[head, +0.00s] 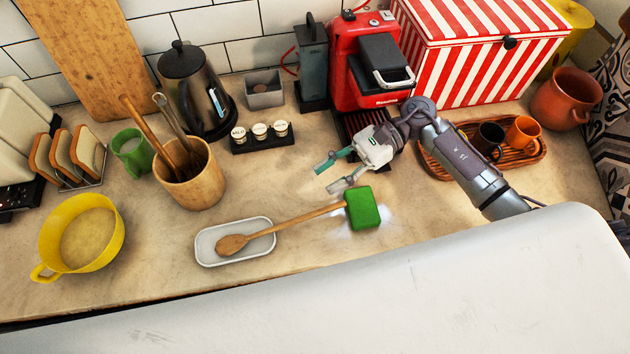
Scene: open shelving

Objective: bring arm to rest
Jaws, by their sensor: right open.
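My right arm comes in from the right over the counter. My right gripper (334,173) is open, with nothing between its greenish fingers. It hangs over the counter, just up and left of a green block (362,208). A wooden spoon (290,222) lies with its bowl in a white oval dish (207,247) and its handle end reaching the green block. My left gripper is not in view.
A red coffee machine (362,62) stands behind the gripper. A wooden utensil pot (189,180), yellow bowl (112,250) and kettle (190,88) stand left. The counter (290,180) is clear left of the gripper.

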